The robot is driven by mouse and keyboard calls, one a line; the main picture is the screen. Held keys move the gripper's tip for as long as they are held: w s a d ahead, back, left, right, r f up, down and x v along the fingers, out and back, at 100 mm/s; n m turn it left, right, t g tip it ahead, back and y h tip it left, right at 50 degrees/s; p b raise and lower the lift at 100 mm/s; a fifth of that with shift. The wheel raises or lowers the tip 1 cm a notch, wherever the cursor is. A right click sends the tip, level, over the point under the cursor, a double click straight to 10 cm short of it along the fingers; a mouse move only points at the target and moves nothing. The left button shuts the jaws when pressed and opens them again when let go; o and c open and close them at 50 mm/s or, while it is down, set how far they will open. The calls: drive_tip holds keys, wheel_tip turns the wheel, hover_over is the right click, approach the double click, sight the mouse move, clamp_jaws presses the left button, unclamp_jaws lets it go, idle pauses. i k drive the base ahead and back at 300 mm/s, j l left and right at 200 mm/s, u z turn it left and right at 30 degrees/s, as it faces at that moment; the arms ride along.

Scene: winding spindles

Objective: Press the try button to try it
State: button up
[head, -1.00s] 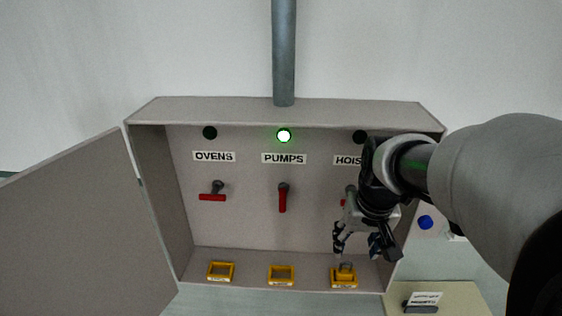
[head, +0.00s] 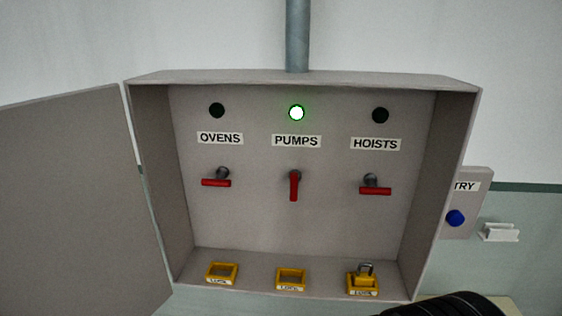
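The try button is a blue round knob (head: 456,218) on a small grey box labelled TRY (head: 466,190), at the right beside the large open cabinet (head: 305,78). Part of the TRY box is hidden behind the cabinet's right wall. My gripper is not in view; only a dark ribbed part of my arm shows at the bottom right edge.
Red handles of OVENS (head: 216,182) and HOISTS (head: 375,190) lie level; the PUMPS handle (head: 295,186) hangs down under a lit green lamp (head: 296,113). A padlock (head: 364,276) sits in the right yellow holder. The cabinet door (head: 75,200) stands open. A white bracket (head: 500,232) is right of the TRY box.

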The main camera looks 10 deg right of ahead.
sight(454, 218)
drive_tip(key=z, duration=1.25)
